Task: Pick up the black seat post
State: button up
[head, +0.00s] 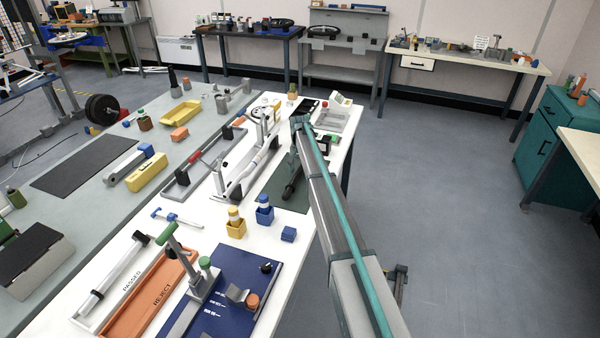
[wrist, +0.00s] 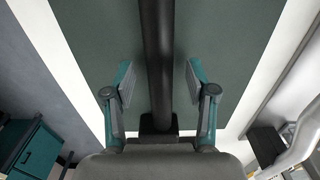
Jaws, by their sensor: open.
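The black seat post (wrist: 158,50) lies on the dark green mat (wrist: 95,30). In the wrist view it runs from the top edge down the middle, to a black block-like end close to my palm. My gripper (wrist: 159,82) is open, with one finger on each side of the post and a visible gap on both sides. In the head view the post (head: 293,184) shows beside my arm on the mat (head: 269,200), partly hidden. My fingertips cannot be made out clearly in the head view.
A silver frame (head: 246,165) in a white fixture stands left of the mat; a silver tube (wrist: 302,140) shows at the wrist view's right. Yellow (head: 235,228) and blue (head: 264,214) holders stand nearer. Open floor (head: 450,200) lies right of the table.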

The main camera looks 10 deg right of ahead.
grip_shut()
jog(key=shift+r, duration=0.15)
